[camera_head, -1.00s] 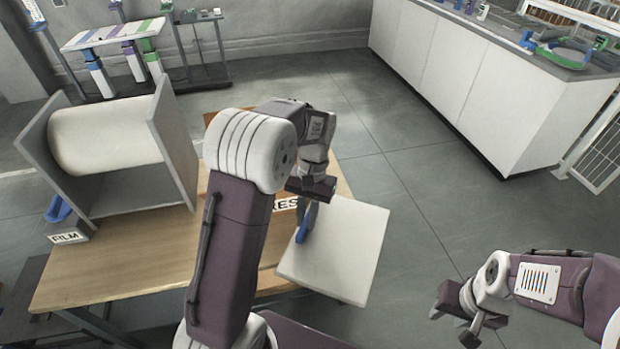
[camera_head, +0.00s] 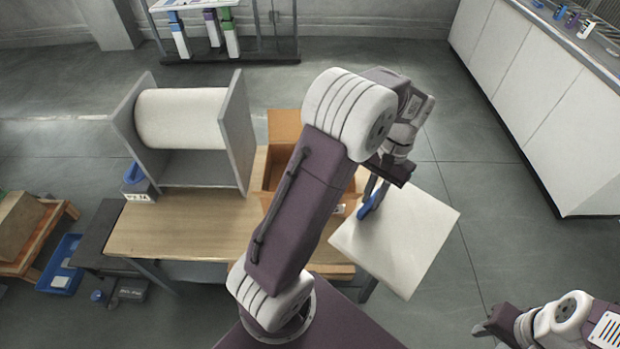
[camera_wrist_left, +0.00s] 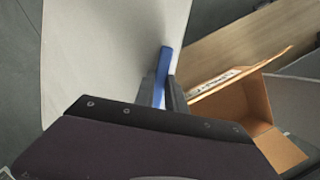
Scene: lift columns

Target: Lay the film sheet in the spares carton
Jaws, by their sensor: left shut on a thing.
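The film sheet (camera_head: 398,238) is a flat, pale square with a blue grip tab (camera_head: 371,200) at its left edge. My left gripper (camera_head: 374,190) is shut on this tab and holds the sheet out beyond the table's right end. In the left wrist view the sheet (camera_wrist_left: 105,50) spreads left of the tab (camera_wrist_left: 161,75). The spares carton (camera_head: 285,128) is an open brown box on the table, partly hidden behind my left arm. The left wrist view shows its open flaps (camera_wrist_left: 255,97) to the right, apart from the sheet. My right gripper (camera_head: 488,326) is low at the right; its jaws are unclear.
A film roll (camera_head: 182,118) sits in a grey stand on the wooden table (camera_head: 180,228), left of the carton. A small labelled block (camera_head: 138,188) is beside it. A white counter (camera_head: 530,100) stands far right. A blue bin (camera_head: 66,262) is at left. Floor between table and counter is clear.

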